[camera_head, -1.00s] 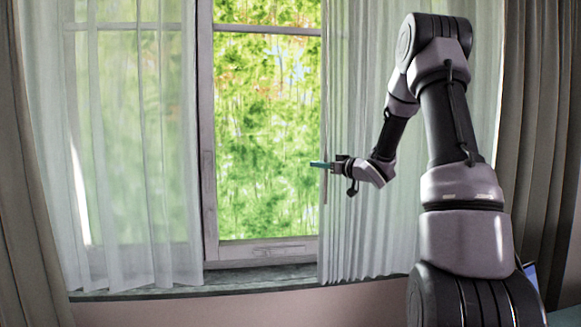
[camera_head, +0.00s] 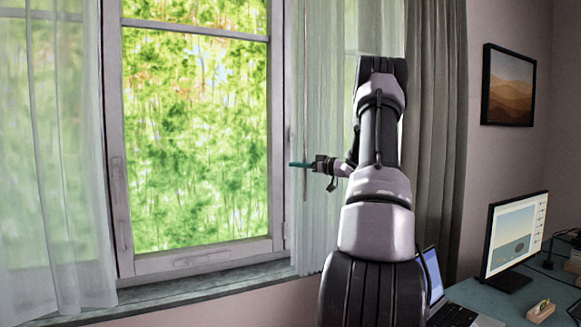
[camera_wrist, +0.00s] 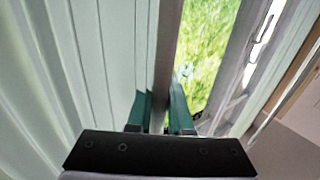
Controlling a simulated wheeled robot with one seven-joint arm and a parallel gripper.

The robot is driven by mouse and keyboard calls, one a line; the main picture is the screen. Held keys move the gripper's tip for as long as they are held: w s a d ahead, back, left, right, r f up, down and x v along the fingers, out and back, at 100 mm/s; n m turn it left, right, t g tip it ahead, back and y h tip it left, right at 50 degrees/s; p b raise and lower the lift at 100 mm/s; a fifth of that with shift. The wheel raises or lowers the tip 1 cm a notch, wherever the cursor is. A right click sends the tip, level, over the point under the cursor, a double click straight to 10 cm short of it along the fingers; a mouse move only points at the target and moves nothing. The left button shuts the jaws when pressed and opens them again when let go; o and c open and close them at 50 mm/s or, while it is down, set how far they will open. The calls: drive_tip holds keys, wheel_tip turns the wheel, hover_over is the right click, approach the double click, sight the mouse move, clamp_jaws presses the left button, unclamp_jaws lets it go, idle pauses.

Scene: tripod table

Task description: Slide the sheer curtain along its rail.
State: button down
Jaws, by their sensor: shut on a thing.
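The right sheer curtain (camera_head: 330,75) is pale, translucent and gathered in folds at the window's right side. A thin brownish draw rod (camera_head: 305,125) hangs upright at its left edge. My gripper (camera_head: 302,165), with teal fingers, is at the lower part of this rod. In the wrist view, the rod (camera_wrist: 167,45) runs between the two fingers of my gripper (camera_wrist: 160,112), which is shut on it, with the curtain folds (camera_wrist: 95,60) to the left. The left sheer curtain (camera_head: 50,170) hangs apart at the far left. The rail is out of view.
The window (camera_head: 195,140) between the curtains is uncovered, above a sill (camera_head: 200,290). A heavy grey-brown drape (camera_head: 437,130) hangs right of the sheer. Further right are a desk with a laptop (camera_head: 432,275), a monitor (camera_head: 515,235) and a wall picture (camera_head: 508,85).

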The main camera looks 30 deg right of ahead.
drive_tip(key=shift+d, duration=0.1)
drive_tip(key=c, duration=0.8)
unclamp_jaws()
drive_tip(key=shift+c, duration=0.2)
drive_tip(key=v, duration=1)
drive_tip(key=shift+s+d, duration=0.2)
drive_tip(key=shift+s, duration=0.1)
